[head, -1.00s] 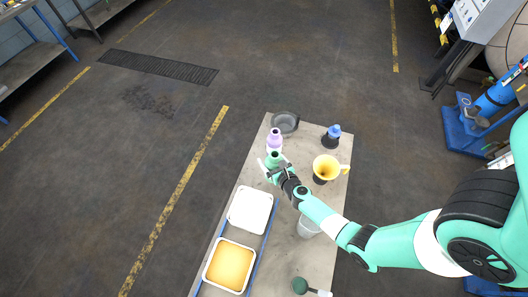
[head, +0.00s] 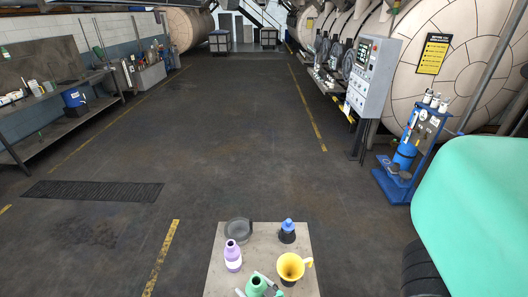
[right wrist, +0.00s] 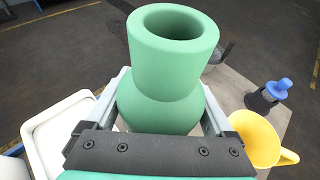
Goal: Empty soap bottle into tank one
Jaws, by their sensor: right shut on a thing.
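A green bottle (head: 257,286) with an open mouth stands at the bottom edge of the head view, its lower part cut off. My right gripper (head: 260,289) is shut on it. In the right wrist view the bottle (right wrist: 172,60) is between the fingers of the right gripper (right wrist: 165,105), its wide neck and open mouth pointing up, no cap on it. I cannot tell whether its base touches the table. Large pale round tanks (head: 465,70) stand at the right; I cannot tell which is tank one. My left gripper is not in view.
On the table (head: 262,243) stand a purple bottle (head: 233,262), a dark round dish (head: 238,229), a blue-topped dark bottle (head: 288,236) and a yellow jug (head: 291,268). A white tray (right wrist: 40,130) lies left of the gripper. A control cabinet (head: 371,80) and blue cart (head: 405,155) stand right.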

